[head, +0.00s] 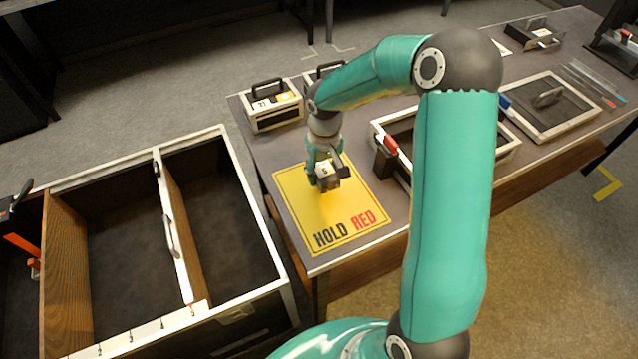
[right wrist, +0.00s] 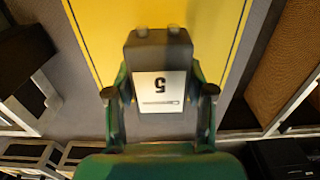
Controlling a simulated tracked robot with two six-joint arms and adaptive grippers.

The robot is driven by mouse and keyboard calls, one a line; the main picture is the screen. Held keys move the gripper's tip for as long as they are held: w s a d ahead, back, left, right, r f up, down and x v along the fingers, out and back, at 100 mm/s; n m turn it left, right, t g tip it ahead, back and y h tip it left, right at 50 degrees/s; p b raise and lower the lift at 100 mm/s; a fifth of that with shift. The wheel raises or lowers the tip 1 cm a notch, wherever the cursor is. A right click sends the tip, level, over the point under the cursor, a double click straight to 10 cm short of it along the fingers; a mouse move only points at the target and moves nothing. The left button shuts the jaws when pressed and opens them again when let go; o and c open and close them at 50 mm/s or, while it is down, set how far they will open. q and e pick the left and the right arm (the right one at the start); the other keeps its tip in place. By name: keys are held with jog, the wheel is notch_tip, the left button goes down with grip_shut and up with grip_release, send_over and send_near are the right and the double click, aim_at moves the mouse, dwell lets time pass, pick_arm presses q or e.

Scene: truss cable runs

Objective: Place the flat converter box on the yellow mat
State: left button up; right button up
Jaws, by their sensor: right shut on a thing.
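My left gripper is not in view.
A handled case (head: 272,107) stands behind the mat. A framed tray (head: 375,128) with a red-handled tool (head: 391,146) lies to its right, partly behind my arm. An open drawer-like crate (head: 225,190) stands left of the table. The mat's front and left are clear.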

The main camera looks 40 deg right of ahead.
aim_at(324, 169)
jog(key=shift+f, duration=1.95)
jog(key=shift+f, duration=0.2)
jog(key=o, duration=1.4)
jog(key=shift+r, duration=0.1)
notch_tip(324, 169, up, 12)
jog(key=shift+r, duration=0.1)
jog(key=shift+s, duration=0.1)
